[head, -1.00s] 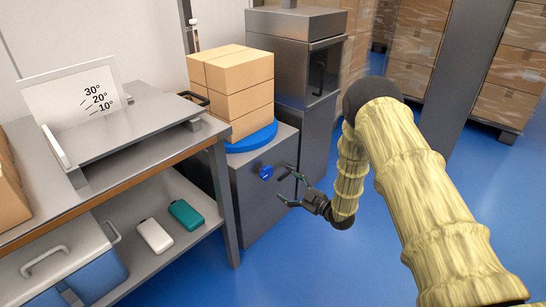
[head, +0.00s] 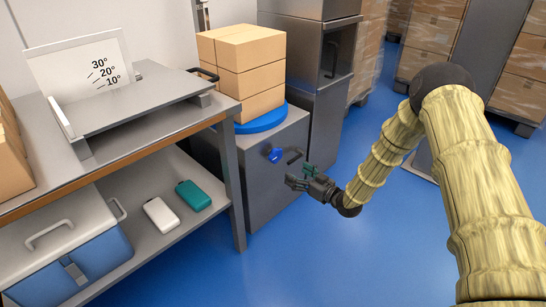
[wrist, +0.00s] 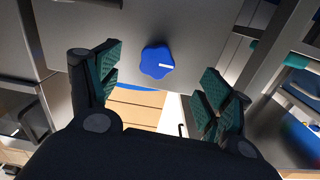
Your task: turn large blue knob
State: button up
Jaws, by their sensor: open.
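The large blue knob (head: 273,155) sits on the front face of a grey metal cabinet (head: 262,195), below a blue round turntable (head: 262,121). In the wrist view the knob (wrist: 157,62) is a lobed disc with a white mark pointing to the right of the picture. My gripper (head: 297,170) is to the right of the knob in the head view, apart from it. In the wrist view my gripper (wrist: 160,88) has its fingers spread wide, with the knob between and beyond them. Nothing is held.
Stacked cardboard boxes (head: 240,70) stand on the turntable. A workbench (head: 120,160) with a tilted metal plate is at left, and its lower shelf holds a white case (head: 160,214) and a teal case (head: 193,195). Blue floor (head: 330,255) is clear in front.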

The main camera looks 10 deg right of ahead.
aim_at(277, 158)
jog(key=w+a+m+b, duration=0.2)
jog(key=w+a+r+m+b, duration=0.1)
jog(key=w+a+m+b, duration=0.1)
jog(key=w, duration=0.1)
jog(key=w+a+m+b, duration=0.2)
jog(key=w+a+b, duration=0.1)
jog(key=shift+w+r, duration=0.2)
jog(key=shift+r, duration=0.05)
jog(key=shift+w+a+r, duration=0.1)
jog(key=shift+w+a, duration=0.2)
jog(key=shift+w, duration=0.05)
jog(key=c, duration=1)
